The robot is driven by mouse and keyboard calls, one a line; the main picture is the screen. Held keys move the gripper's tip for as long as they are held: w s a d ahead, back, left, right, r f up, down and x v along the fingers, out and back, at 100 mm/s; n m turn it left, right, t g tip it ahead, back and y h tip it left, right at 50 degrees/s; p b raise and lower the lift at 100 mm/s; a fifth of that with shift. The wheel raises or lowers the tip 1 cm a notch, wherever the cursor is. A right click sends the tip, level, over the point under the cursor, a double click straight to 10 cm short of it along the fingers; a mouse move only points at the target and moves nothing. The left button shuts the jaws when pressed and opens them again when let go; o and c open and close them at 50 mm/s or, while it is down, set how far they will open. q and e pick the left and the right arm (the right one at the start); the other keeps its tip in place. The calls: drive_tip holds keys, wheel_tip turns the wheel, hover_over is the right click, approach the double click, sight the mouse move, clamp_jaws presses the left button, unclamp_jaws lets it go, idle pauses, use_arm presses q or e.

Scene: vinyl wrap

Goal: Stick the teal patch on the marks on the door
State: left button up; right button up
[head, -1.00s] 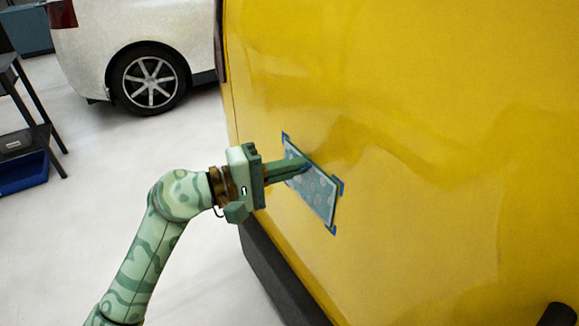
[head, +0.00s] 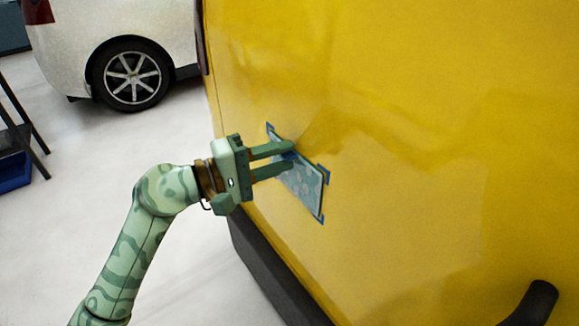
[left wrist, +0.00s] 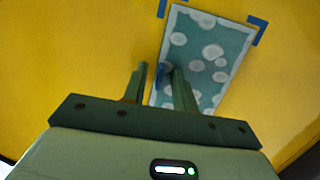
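The teal patch (head: 307,184) with pale round spots lies on the yellow door (head: 420,150), looking flat against it. It also shows in the left wrist view (left wrist: 207,85). Blue corner marks (head: 324,173) frame its corners; two of them are clear in the left wrist view (left wrist: 258,23). My left gripper (head: 291,158) is open, its two fingers apart, with the tips at the near edge of the patch. A blue piece (left wrist: 160,74) shows between the fingers. Whether the tips touch the patch is not clear. The fingers hide part of the patch. My right gripper is out of view.
A dark bumper or sill (head: 268,272) runs below the door. A dark cylindrical part (head: 538,298) stands out at the lower right. A white car (head: 110,45) stands behind at the left, near a dark stand (head: 22,125) and blue bin (head: 15,172). The floor between is clear.

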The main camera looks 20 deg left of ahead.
use_arm(q)
drive_tip(key=shift+a, duration=0.1)
drive_tip(key=b+v, duration=0.1)
drive_tip(key=v, duration=1.5)
drive_tip(key=shift+s, duration=0.1)
